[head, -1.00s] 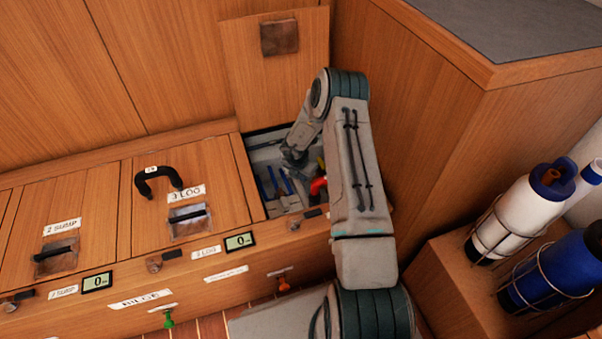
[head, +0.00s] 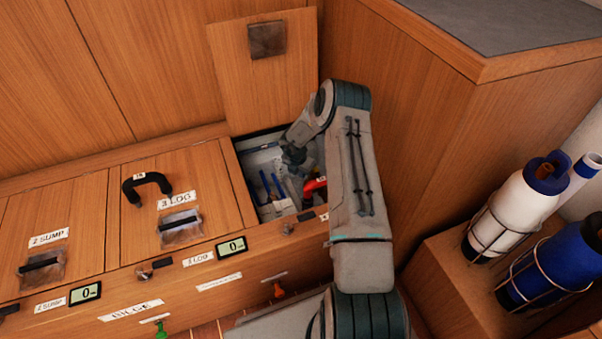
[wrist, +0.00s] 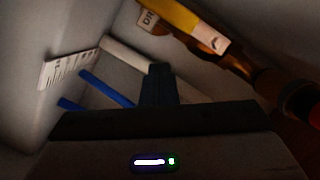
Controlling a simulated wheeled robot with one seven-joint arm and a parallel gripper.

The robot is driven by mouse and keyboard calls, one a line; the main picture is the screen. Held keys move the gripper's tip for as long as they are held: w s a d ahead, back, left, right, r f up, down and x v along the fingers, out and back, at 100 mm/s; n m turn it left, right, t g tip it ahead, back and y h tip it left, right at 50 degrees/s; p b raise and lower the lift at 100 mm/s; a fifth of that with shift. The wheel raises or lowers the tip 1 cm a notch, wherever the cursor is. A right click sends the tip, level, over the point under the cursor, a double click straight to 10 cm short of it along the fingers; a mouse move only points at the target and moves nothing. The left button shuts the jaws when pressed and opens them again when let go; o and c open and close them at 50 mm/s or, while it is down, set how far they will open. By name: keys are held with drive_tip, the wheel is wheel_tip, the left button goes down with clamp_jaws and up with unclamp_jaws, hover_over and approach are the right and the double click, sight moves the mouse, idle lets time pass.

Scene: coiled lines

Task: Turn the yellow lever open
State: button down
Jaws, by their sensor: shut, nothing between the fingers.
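The yellow lever (wrist: 185,22) shows at the top of the wrist view, lying slantwise along a brass-coloured pipe fitting (wrist: 205,38). A small white tag sits beside it. In the head view I cannot make the lever out; my arm covers that side of the open compartment. My gripper (wrist: 158,80) is shut and empty, inside the compartment. In the wrist view its fingertips are below and left of the lever, apart from it. In the head view my gripper (head: 293,155) is a dark shape in the opening, left of a red part (head: 313,187).
The compartment's wooden lid (head: 265,75) stands raised behind the opening. Blue tubes (wrist: 107,88) and a white label strip (wrist: 70,68) are at left in the wrist view. A closed lid with a black handle (head: 147,187) is left of the opening; a wooden cabinet (head: 430,130) is close right.

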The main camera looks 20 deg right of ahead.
drive_tip(key=w+d+m, duration=0.1)
drive_tip(key=m, duration=0.1)
drive_tip(key=w+d+m+g+p, duration=0.1)
drive_tip(key=m, duration=0.1)
drive_tip(key=w+d+m, duration=0.1)
drive_tip(key=m, duration=0.1)
drive_tip(key=shift+h, duration=0.3)
drive_tip(key=shift+d, duration=0.1)
idle(0.9)
drive_tip(key=a+r+p, duration=0.5)
drive_tip(key=a+r, duration=0.1)
drive_tip(key=r, duration=0.3)
drive_tip(key=shift+a+r, duration=0.25)
drive_tip(key=shift+r, duration=0.15)
drive_tip(key=shift+r, duration=0.1)
